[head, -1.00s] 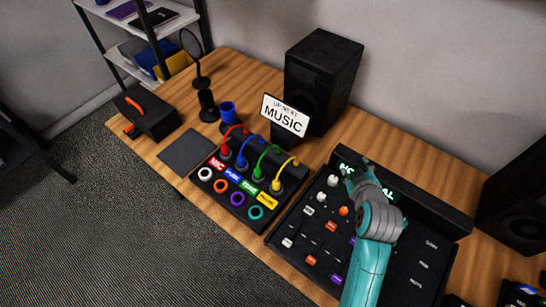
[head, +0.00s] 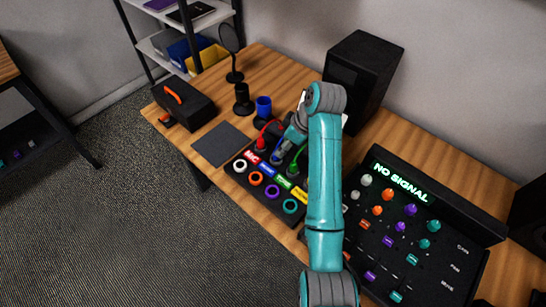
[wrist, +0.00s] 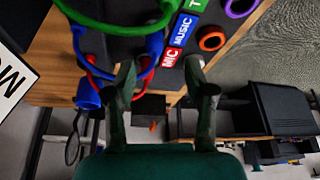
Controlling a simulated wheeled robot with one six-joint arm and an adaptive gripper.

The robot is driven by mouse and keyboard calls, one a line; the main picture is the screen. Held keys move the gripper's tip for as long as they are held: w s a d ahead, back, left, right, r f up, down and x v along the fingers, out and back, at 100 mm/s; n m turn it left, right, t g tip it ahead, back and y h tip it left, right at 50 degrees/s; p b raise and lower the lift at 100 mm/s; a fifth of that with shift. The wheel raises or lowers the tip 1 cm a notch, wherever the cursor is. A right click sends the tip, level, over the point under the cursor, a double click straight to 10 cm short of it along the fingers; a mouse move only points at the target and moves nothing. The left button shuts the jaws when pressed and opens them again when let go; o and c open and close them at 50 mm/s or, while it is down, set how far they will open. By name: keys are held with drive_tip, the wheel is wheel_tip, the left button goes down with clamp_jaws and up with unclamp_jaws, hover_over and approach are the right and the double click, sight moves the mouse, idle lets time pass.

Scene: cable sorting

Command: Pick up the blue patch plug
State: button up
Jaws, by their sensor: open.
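The blue patch plug (head: 276,157) stands in the black patch box beside the blue MUSIC label, partly hidden by my gripper (head: 281,151) in the head view. In the wrist view its blue end (wrist: 156,43) and blue cable show just beyond my fingertips (wrist: 160,66). My gripper is open, with its fingers apart on either side of the red MIC label in that view. I cannot tell whether a finger touches the plug. The red plug (head: 261,143) is close to its left, and the green plug (head: 292,171) to its right.
A blue cup (head: 264,106), a microphone stand (head: 232,60) and a speaker (head: 360,75) stand behind the box. The mixer (head: 420,235) reading NO SIGNAL is at right. A dark mat (head: 221,144) lies clear at left. My arm hides the yellow plug and most of the sign.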

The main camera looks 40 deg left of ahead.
drive_tip(key=shift+w+x, duration=0.15)
drive_tip(key=shift+x, duration=1.8)
drive_tip(key=shift+w+x, duration=0.1)
drive_tip(key=shift+x, duration=1.9)
drive_tip(key=shift+a, duration=0.1)
drive_tip(key=shift+c, duration=0.2)
drive_tip(key=shift+r, duration=0.1)
clamp_jaws()
